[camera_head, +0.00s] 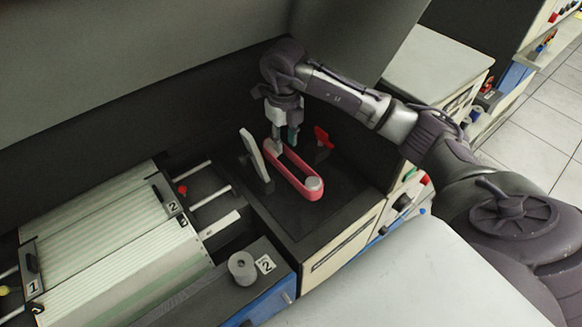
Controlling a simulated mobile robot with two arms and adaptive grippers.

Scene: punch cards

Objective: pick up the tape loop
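The tape loop (293,174) is a long pinkish-red band on a dark recessed panel in the middle of the view. Its near end goes around a pale round post (314,184). Its far end is by another pale post, partly hidden by my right gripper (284,143). That gripper points down over the far end of the loop, its fingers apart with a narrow gap between them. Whether the fingertips touch the loop cannot be told. My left gripper is not in view.
A pale upright plate (256,158) stands left of the loop, and a red part (323,138) stands to its right. A grey roll (242,267) sits at the front. Ribbed pale card stacks (110,240) fill the left. A dark wall rises behind.

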